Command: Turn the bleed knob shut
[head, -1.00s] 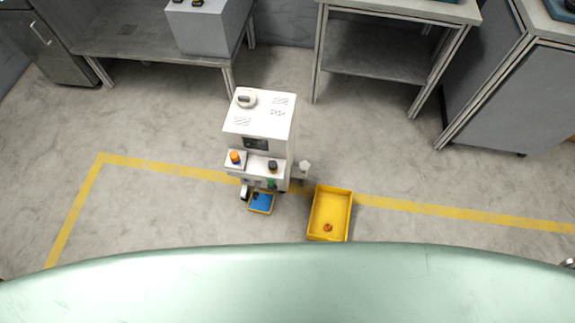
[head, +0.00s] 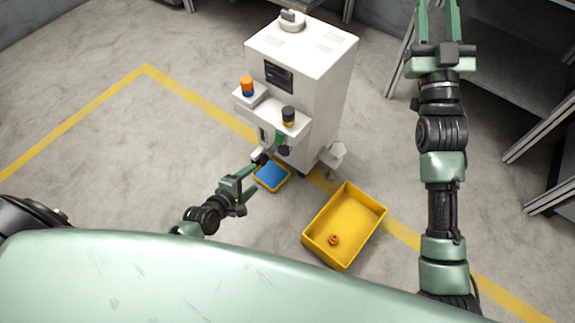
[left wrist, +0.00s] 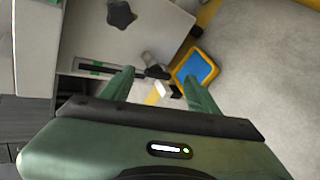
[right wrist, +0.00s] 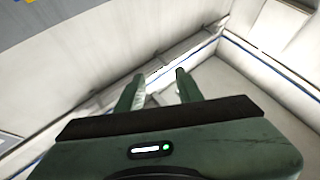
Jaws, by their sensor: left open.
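The white machine (head: 303,65) stands on the floor. Its front carries a black star-shaped knob (head: 284,150), also near the top of the left wrist view (left wrist: 121,14). A small black fitting (left wrist: 155,70) sits low on the front. I cannot tell for sure which is the bleed knob. My left gripper (head: 252,178) is open and low in front of the machine. In the left wrist view its fingers (left wrist: 160,80) stand apart, with the fitting beyond and between them; contact is unclear. My right gripper (head: 438,12) is raised at the right, open and empty.
A small yellow tray with a blue inside (head: 272,175) lies beside the left gripper. A yellow bin (head: 345,225) holding a small orange part (head: 333,240) stands to the right. Benches line the right.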

